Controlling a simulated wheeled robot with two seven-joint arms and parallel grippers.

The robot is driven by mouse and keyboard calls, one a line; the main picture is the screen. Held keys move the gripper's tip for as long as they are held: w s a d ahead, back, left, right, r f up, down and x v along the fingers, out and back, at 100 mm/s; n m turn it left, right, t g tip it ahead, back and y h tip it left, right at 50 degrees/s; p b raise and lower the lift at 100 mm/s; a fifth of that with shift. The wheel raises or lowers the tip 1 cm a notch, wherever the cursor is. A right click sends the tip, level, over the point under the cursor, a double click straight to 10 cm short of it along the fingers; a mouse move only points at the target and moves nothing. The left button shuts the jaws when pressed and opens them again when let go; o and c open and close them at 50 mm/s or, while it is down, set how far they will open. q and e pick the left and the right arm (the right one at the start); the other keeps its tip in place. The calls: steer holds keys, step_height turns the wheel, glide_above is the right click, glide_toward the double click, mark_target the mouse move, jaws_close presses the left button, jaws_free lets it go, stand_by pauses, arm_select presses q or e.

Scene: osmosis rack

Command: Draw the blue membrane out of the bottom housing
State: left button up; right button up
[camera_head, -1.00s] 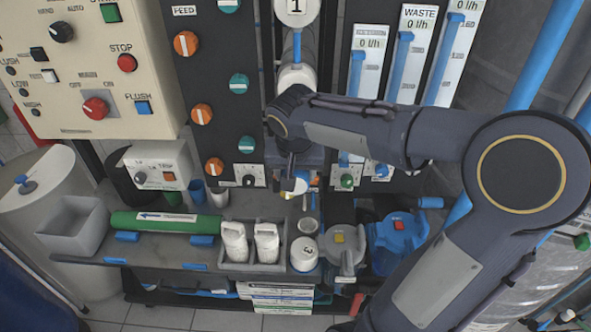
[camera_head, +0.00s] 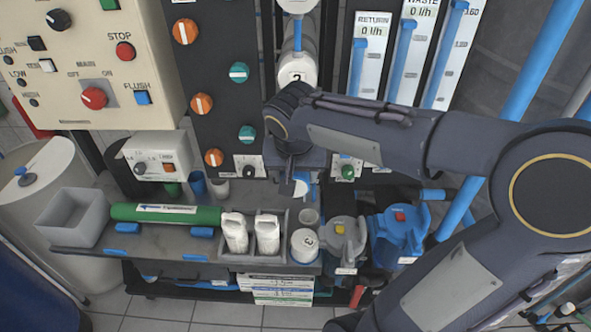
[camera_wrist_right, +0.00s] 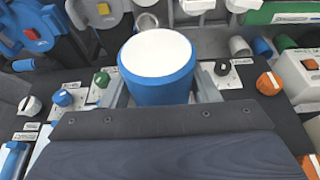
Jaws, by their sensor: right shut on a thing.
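The blue membrane (camera_wrist_right: 157,88) is a blue cylinder with a white round end. In the right wrist view it stands between the two grey fingers of my right gripper (camera_wrist_right: 163,90), which is shut on it. In the head view the gripper (camera_head: 297,186) is below the bent wrist, and the membrane's white end (camera_head: 301,188) shows there. A white housing marked 2 (camera_head: 296,72) is above my wrist. My arm hides the area below it, so I cannot see the bottom housing or whether the membrane is still partly inside it. My left gripper is out of view.
Below the gripper, the bench holds a grey holder with two white bottles (camera_head: 252,234), a white lidded jar (camera_head: 304,246), a grey pump-like unit (camera_head: 343,240) and a blue one (camera_head: 400,235). A green tube (camera_head: 165,214) and a grey bin (camera_head: 72,217) are at the left.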

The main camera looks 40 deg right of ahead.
steer(key=s+a+b, duration=0.1)
steer(key=s+a, duration=0.3)
steer(key=s, duration=0.1)
steer(key=shift+s+a, duration=0.35)
stand_by(1.3)
steer(key=o, duration=1.3)
